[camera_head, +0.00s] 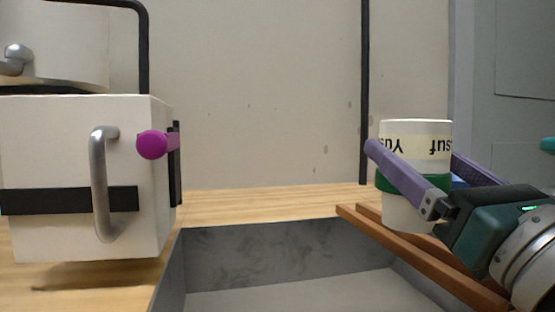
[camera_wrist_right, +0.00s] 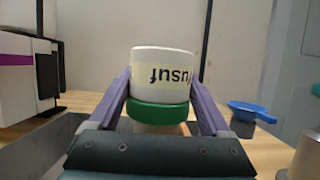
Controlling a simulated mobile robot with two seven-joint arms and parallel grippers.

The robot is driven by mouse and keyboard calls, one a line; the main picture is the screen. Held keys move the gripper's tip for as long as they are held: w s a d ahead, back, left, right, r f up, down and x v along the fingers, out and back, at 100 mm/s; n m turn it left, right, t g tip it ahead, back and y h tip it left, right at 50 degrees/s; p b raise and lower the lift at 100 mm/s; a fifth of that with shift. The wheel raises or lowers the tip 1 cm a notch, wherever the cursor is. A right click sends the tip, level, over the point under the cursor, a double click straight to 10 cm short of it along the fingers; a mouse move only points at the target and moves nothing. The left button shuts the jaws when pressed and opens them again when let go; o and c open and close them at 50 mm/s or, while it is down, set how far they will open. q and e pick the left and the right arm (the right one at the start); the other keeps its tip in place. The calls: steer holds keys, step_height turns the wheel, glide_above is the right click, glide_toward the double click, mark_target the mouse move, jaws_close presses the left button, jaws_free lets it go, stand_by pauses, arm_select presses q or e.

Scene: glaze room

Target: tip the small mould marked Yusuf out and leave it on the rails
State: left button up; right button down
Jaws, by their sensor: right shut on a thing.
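The small white mould (camera_head: 416,208) has a green band and a cream label reading "Yusuf". The lettering is upside down, so the mould is inverted; it looks close to upright in line. My right gripper (camera_head: 412,182) has its purple fingers shut on the mould around the green band. The mould also shows between the fingers in the right wrist view (camera_wrist_right: 163,62). Its lower end is over the brown wooden rails (camera_head: 400,238); I cannot tell whether it touches them. The inside of the mould is hidden. My left gripper is not in view.
A grey basin (camera_head: 270,238) lies left of and under the rails. A white box (camera_head: 70,150) with a metal handle and magenta knob (camera_head: 152,145) stands at left. A blue scoop-like thing (camera_wrist_right: 252,109) is at right in the wrist view. Bare wooden table (camera_head: 265,203) shows behind the basin.

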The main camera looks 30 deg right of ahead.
steer(key=shift+s+d+f+b, duration=0.25)
steer(key=shift+d+f+b, duration=0.45)
steer(key=shift+d, duration=0.25)
steer(key=shift+s+d+f+b, duration=0.2)
steer(key=shift+d+f+b, duration=0.35)
steer(key=shift+d+b, duration=0.3)
steer(key=shift+s+d+f+b, duration=0.2)
steer(key=shift+d+b, duration=0.15)
steer(key=shift+d, duration=0.25)
steer(key=shift+f, duration=0.25)
steer(key=shift+c, duration=0.9)
jaws_free()
steer(key=shift+o, duration=0.9)
steer(key=shift+w, duration=0.1)
steer(key=shift+f, duration=0.1)
